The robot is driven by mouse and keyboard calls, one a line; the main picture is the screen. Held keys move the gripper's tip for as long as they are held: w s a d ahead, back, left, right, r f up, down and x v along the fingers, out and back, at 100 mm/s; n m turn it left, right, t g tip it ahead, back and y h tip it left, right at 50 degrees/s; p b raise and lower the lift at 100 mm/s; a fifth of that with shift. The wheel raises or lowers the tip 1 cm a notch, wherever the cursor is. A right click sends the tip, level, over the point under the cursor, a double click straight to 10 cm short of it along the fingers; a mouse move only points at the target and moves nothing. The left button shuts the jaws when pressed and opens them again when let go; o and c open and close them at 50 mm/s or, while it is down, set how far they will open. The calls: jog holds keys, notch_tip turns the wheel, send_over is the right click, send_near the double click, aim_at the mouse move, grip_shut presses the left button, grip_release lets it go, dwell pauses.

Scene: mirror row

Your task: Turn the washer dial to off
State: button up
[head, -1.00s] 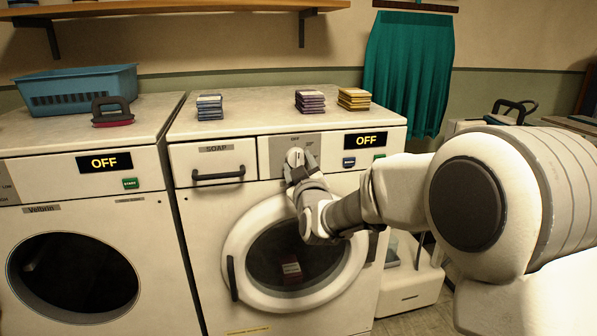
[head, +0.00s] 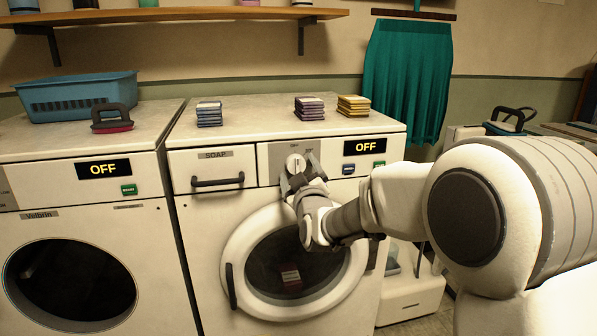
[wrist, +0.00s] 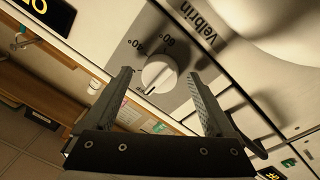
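The washer dial (head: 296,163) is a round white knob on the grey panel of the right washer (head: 245,215). In the wrist view the dial (wrist: 160,72) has a dark pointer mark turned away from the 40° and 60° labels. The washer's display (head: 364,147) reads OFF. My gripper (head: 299,174) is just in front of and below the dial. In the wrist view my gripper (wrist: 160,75) is open, one finger on each side of the dial with visible gaps. Nothing is held between the fingers.
A second washer (head: 95,215) on the left also reads OFF. On the tops are a blue basket (head: 78,97), a brush (head: 112,118) and several small stacks (head: 209,113). The soap drawer handle (head: 218,181) sticks out left of the dial.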

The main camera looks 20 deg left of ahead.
jog(key=p+v, duration=0.2)
jog(key=v, duration=1.5)
jog(key=shift+s, duration=0.15)
jog(key=shift+d, duration=0.2)
jog(key=s+d+m+g+h, duration=0.2)
jog(key=d+m+g+h, duration=0.1)
jog(key=d, duration=0.5)
jog(key=s+d+m+g+h, duration=0.2)
jog(key=d+m+h, duration=0.1)
jog(key=d, duration=0.6)
jog(key=s+d+f+m+g+h, duration=0.1)
jog(key=s+d+m+g, duration=0.2)
jog(key=s+d, duration=0.35)
jog(key=s+d+f+m+g+h, duration=0.1)
jog(key=s+d+m+g+h, duration=0.2)
jog(key=s, duration=0.6)
notch_tip(320, 180, up, 23)
jog(key=s+d+y+p, duration=0.1)
jog(key=p, duration=2.3)
jog(key=shift+d+m, duration=0.3)
jog(key=shift+d, duration=0.05)
